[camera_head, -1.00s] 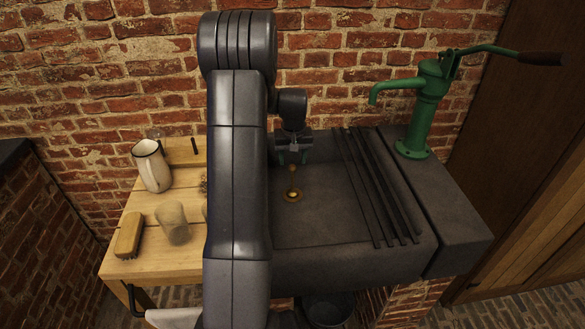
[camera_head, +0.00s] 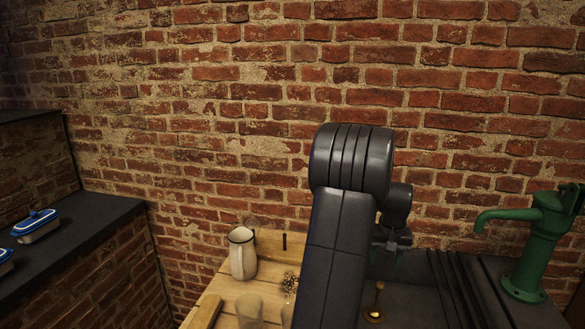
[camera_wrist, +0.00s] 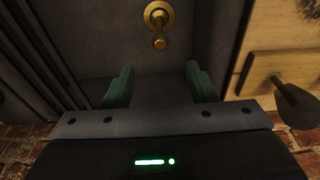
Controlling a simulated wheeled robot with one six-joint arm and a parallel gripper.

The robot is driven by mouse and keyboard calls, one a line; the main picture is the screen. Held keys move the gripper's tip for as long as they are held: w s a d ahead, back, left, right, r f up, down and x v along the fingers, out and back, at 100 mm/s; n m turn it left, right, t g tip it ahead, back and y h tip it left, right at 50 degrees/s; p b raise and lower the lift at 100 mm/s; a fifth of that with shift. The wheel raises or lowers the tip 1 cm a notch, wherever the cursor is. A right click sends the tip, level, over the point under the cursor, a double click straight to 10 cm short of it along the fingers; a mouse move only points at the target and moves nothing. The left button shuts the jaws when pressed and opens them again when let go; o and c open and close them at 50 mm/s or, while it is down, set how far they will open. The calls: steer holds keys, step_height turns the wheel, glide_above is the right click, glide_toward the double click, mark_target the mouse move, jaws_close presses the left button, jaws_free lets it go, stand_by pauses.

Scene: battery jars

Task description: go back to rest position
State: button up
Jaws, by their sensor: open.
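My gripper (camera_wrist: 160,88) is open and empty in the wrist view, its two green fingers spread apart over the dark stone sink (camera_wrist: 90,52). The brass drain fitting (camera_wrist: 159,17) in the sink lies beyond the fingertips, apart from them. In the head view my gripper (camera_head: 388,250) is small and partly hidden behind my dark arm, above the sink. The brass fitting also shows in the head view (camera_head: 374,315), just right of my arm.
A white jug (camera_head: 242,254), a clear glass (camera_head: 249,308) and a brush (camera_head: 204,312) stand on the wooden board left of my arm. A green hand pump (camera_head: 532,245) stands at right. A blue-lidded dish (camera_head: 36,225) sits on the dark counter at far left. A brick wall rises behind.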

mark_target(380, 283)
steer(key=f, duration=0.4)
steer(key=w+f, duration=0.1)
steer(key=f, duration=0.3)
steer(key=w+f+p, duration=0.1)
steer(key=f, duration=0.4)
steer(key=shift+d+f, duration=0.1)
steer(key=shift+d, duration=0.15)
steer(key=shift+r+p, duration=0.35)
steer(key=shift+r, duration=0.5)
steer(key=shift+f, duration=0.15)
